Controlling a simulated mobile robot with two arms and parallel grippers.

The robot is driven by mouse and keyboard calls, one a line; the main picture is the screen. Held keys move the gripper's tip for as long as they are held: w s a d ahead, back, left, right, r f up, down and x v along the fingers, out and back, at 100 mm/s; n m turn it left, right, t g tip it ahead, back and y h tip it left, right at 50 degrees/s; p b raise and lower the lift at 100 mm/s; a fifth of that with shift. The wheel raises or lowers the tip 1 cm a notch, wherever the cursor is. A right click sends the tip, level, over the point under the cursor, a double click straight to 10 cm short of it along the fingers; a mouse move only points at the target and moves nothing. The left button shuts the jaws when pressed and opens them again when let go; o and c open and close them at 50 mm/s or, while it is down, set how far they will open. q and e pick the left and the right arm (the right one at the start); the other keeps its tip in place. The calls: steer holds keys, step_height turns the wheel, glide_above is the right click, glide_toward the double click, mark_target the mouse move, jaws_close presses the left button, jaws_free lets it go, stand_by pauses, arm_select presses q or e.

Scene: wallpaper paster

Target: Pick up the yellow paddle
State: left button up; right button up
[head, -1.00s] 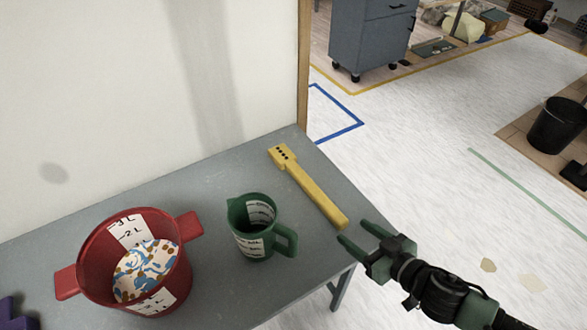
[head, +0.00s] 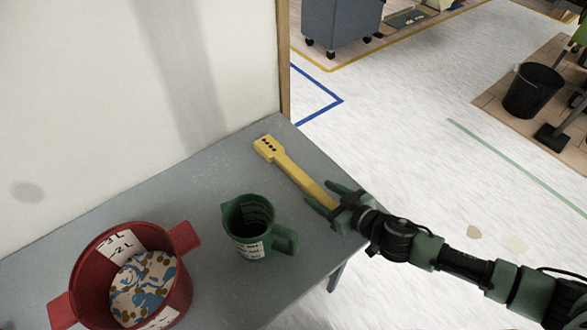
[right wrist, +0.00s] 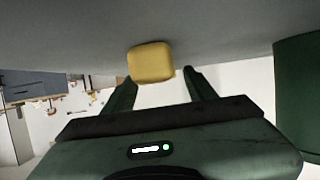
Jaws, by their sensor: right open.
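The yellow paddle (head: 292,170) lies on the grey table (head: 190,190), with its perforated head toward the wall and its handle toward my right gripper. My right gripper (head: 328,196) is open, with its fingers around or just over the handle's near end. In the right wrist view, the paddle's end (right wrist: 151,62) shows ahead, between and slightly beyond the two fingertips (right wrist: 160,76). I cannot tell whether the fingers touch it. My left gripper is not in view.
A green measuring jug (head: 248,228) stands left of the handle, close to my right gripper; its green side also shows in the right wrist view (right wrist: 298,100). A red pot (head: 95,275) with patterned contents stands further left. A white wall (head: 130,80) rises behind the table.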

steer(key=shift+x, duration=1.15)
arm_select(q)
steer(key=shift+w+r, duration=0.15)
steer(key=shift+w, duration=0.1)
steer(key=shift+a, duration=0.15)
arm_select(e)
jaws_close()
steer(key=shift+r, duration=0.1)
